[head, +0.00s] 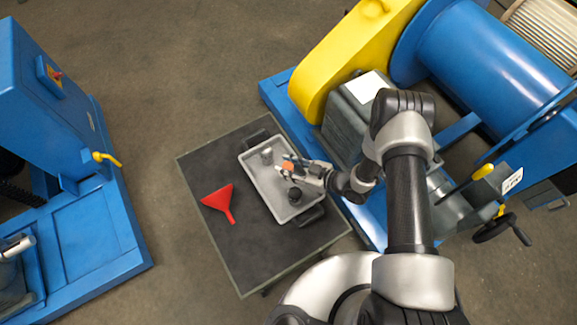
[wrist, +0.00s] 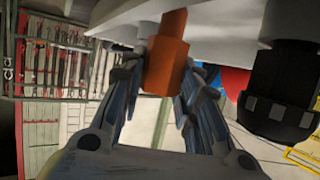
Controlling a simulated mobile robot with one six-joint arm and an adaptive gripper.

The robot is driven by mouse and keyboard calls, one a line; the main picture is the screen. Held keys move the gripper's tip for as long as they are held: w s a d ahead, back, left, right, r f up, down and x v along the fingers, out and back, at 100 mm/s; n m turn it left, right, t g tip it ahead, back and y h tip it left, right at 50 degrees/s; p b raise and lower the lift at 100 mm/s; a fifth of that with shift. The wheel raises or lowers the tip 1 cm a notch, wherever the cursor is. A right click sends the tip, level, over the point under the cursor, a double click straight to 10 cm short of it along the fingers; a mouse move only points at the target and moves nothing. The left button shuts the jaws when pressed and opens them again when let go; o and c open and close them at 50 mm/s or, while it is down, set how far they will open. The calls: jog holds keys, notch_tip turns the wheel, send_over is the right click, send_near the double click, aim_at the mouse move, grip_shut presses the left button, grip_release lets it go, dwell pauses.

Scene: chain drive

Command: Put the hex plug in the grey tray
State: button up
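The hex plug is orange, with a narrow end and a wider body. In the wrist view the hex plug (wrist: 167,68) sits between my two fingertips, which close on it from both sides. In the head view the orange plug (head: 288,166) shows at the tip of my gripper (head: 286,167), over the inside of the grey tray (head: 262,192). I cannot tell whether the plug touches the tray floor. The pale tray (wrist: 225,20) fills the top of the wrist view behind the plug.
The tray holds a grey cylindrical part (head: 266,155) and a black knobbed part (head: 295,194), which shows close by in the wrist view (wrist: 275,95). Blue and yellow machinery (head: 345,60) stands right.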

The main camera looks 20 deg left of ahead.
jog(key=o, duration=0.5)
jog(key=shift+c, duration=0.2)
jog(key=shift+r, duration=0.2)
jog(key=p+v, duration=0.3)
jog(key=v, duration=0.9)
